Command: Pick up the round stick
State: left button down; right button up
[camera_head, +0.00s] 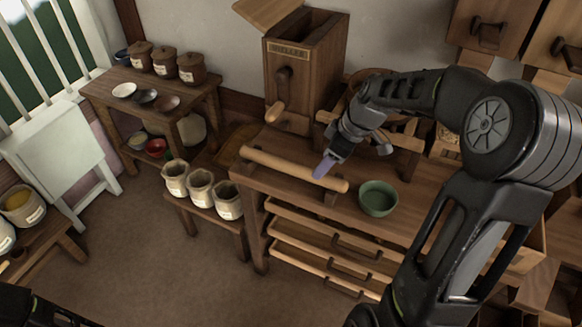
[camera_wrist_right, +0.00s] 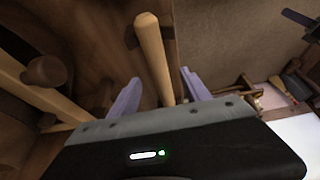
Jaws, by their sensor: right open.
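The round stick (camera_head: 280,165) is a long, pale wooden rod lying along the left part of the wooden workbench top (camera_head: 262,190). My right gripper (camera_head: 323,168) is open at the stick's right part, its purple fingers pointing down. In the right wrist view the stick (camera_wrist_right: 152,50) runs between the two spread fingers of the gripper (camera_wrist_right: 160,92), with a gap visible on both sides. Whether a finger touches it I cannot tell. Only a dark part of my left arm shows at the lower left of the head view; its gripper is out of sight.
A green bowl (camera_head: 378,198) stands just right of the stick's end. A wooden mill box with a crank (camera_head: 290,75) rises behind the stick. Several pots (camera_head: 200,188) stand on a low bench at the left. Open drawers (camera_head: 325,240) jut out below the top.

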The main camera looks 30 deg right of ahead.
aim_at(291, 168)
jog(key=shift+w+f, duration=0.1)
jog(key=shift+f, duration=0.2)
jog(key=shift+p+x, duration=0.3)
jog(key=shift+x, duration=2.3)
jog(key=shift+d, duration=0.1)
grip_shut()
